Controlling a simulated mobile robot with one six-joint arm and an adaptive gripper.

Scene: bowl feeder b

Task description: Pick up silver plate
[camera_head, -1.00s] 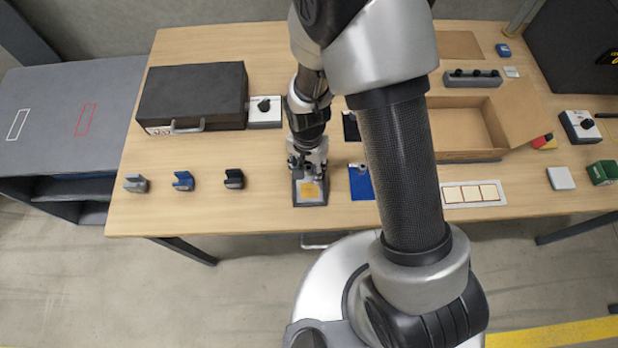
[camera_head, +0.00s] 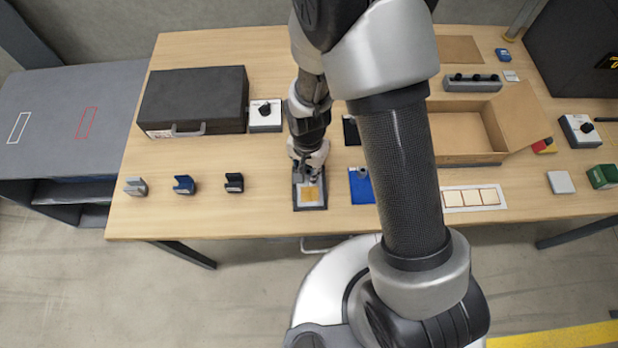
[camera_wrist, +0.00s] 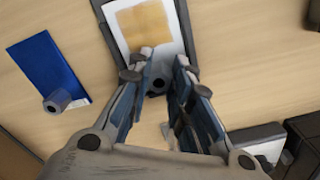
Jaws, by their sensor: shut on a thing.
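The silver plate (camera_head: 318,204) shows below my gripper in the head view, pale inside a dark border with a tan square on its face. In the wrist view the plate (camera_wrist: 120,32) lies just beyond the fingertips. My gripper (camera_head: 311,178) points down at the plate's far end. In the wrist view my gripper (camera_wrist: 160,78) has its two fingers on either side of a small dark round knob at the plate's near end, and is shut on it. The fingers partly hide the plate's end. I cannot tell whether the plate is clear of the surface below.
A blue plate (camera_head: 361,189) with a grey knob lies just right. A dark plate (camera_head: 351,130) is behind it. Small blocks, including a blue one (camera_head: 184,185), stand left. A black case (camera_head: 193,98) and open cardboard box (camera_head: 455,128) are behind.

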